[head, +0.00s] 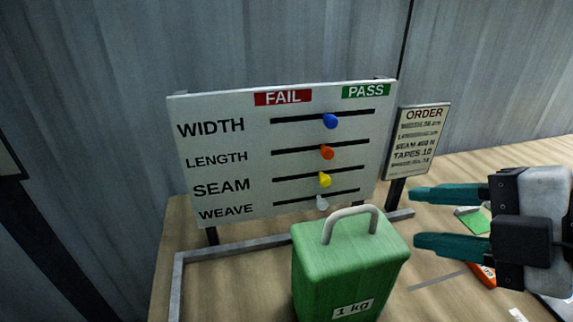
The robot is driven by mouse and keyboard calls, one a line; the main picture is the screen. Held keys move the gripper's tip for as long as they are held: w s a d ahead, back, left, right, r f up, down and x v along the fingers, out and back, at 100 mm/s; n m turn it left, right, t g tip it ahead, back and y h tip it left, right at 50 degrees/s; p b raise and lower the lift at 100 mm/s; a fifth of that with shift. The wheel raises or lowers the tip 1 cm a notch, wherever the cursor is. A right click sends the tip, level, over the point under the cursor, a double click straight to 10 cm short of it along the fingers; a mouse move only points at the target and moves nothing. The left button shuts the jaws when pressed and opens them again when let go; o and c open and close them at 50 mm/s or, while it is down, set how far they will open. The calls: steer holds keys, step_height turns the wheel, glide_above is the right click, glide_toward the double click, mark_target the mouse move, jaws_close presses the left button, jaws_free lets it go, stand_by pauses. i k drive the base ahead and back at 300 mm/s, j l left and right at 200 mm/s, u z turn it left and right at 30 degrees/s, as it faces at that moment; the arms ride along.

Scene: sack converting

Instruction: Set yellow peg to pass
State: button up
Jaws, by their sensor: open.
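The yellow peg (325,180) sits in the SEAM slot, about the middle of its length, between the FAIL label (283,97) and the PASS label (366,91). The white board (225,150) stands upright at the back of the table. My gripper (415,217) is at the right, with teal fingers apart and pointing left. It is empty and to the right of the board, apart from the peg.
A green 1 kg weight (350,265) with a grey handle stands before the board's lower right. Blue (330,121), orange (327,152) and white (322,203) pegs sit mid-slot. An ORDER sign (417,140) stands right of the board. A grey frame (230,249) lies on the table.

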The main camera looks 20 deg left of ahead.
mark_target(325, 181)
steer(key=i+l+u, duration=0.1)
steer(key=i+l, duration=0.85)
